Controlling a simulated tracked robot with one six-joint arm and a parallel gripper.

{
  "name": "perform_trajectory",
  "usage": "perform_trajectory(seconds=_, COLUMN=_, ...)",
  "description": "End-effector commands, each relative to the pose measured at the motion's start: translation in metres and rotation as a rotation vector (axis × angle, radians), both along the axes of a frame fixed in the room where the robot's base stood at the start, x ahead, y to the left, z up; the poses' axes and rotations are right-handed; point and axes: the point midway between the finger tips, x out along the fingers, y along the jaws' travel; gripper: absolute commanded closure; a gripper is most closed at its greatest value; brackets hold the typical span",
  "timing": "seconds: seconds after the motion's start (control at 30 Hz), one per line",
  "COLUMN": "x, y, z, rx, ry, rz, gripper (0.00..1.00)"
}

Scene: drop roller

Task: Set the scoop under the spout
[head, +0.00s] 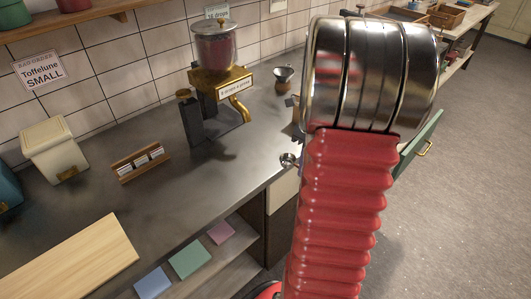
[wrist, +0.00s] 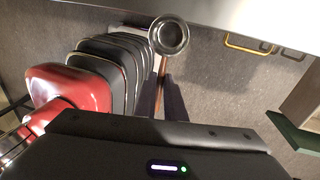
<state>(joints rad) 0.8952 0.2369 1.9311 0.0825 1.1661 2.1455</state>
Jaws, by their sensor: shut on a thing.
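The scoop (wrist: 168,35) is a small round metal bowl on a thin copper-coloured handle. My gripper (wrist: 160,92) is shut on this handle, and the bowl sticks out beyond the dark fingers. In the head view the scoop's bowl (head: 288,159) shows at the right edge of the counter, just left of my arm. My gripper is hidden behind my arm there. The brass spout (head: 240,108) curves down from the right side of the dispenser (head: 217,75), which stands on the counter by the wall. The scoop is in front and to the right of the spout, apart from it.
The grey counter (head: 207,172) is clear in front of the dispenser. A small funnel-like thing (head: 283,76) stands right of the spout. A wooden card rack (head: 140,162), a cream bin (head: 54,149) and a wooden board (head: 72,262) are to the left. A green door (head: 420,143) stands open at the right.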

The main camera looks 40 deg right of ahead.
Motion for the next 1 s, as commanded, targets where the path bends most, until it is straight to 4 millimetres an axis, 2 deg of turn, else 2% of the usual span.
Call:
perform_trajectory(seconds=0.1, x=0.025, y=0.001, z=0.0, rx=0.0, ry=0.0, rz=0.005, gripper=1.0)
perform_trajectory(seconds=0.7, x=0.137, y=0.004, z=-0.001, rx=-0.001, ry=-0.001, rz=0.005, gripper=1.0)
perform_trajectory(seconds=0.83, x=0.15, y=0.004, z=0.0, rx=0.0, ry=0.0, rz=0.003, gripper=1.0)
perform_trajectory(seconds=1.0, x=0.153, y=0.005, z=0.0, rx=-0.001, ry=-0.001, rz=0.003, gripper=1.0)
